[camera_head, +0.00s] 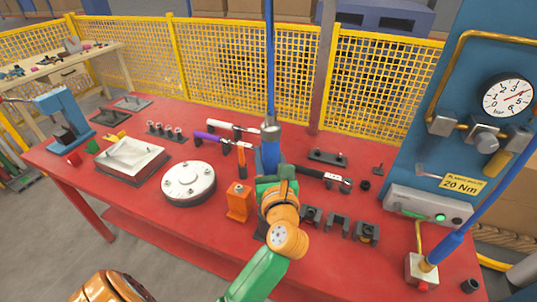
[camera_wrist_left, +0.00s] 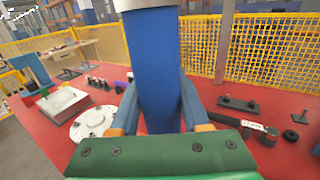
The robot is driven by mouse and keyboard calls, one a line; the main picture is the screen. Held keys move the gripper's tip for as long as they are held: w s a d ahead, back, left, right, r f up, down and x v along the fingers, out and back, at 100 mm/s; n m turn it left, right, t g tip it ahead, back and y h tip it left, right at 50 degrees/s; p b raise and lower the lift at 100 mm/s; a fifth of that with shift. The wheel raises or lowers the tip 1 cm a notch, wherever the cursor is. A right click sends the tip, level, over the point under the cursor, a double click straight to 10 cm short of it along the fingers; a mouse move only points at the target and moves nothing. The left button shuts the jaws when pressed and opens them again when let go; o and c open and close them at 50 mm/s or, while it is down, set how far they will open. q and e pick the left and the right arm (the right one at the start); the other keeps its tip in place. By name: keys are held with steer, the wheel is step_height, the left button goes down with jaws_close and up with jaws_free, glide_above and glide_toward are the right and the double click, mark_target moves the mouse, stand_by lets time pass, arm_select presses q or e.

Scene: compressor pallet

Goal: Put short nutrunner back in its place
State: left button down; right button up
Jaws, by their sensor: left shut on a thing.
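A blue nutrunner (camera_head: 270,150) with a grey top stands roughly upright near the middle of the red table, a blue hose (camera_head: 270,70) running up from it. My left gripper (camera_head: 270,183) is shut on its blue body, which also fills the middle of the left wrist view (camera_wrist_left: 155,70). My green and orange wrist hides the tool's lower end, so I cannot tell whether it touches anything below. Several dark holders (camera_head: 337,224) stand right of my gripper. Another blue hosed tool (camera_head: 430,264) stands at a pale block at the right. My right gripper is out of view.
An orange block (camera_head: 239,202) stands close left of my gripper, with a round flange (camera_head: 189,183) beyond it. A black torque wrench (camera_head: 322,177) lies to the right. The blue gauge panel (camera_head: 455,90) rises at the right. The front left of the red table (camera_head: 130,205) is clear.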

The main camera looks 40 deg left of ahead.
arm_select(q)
steer(key=shift+f+b, duration=3.05)
steer(key=shift+f, duration=0.3)
stand_by(0.5)
steer(key=shift+c, duration=1.5)
jaws_free()
steer(key=shift+r, duration=0.1)
steer(key=shift+s, duration=0.1)
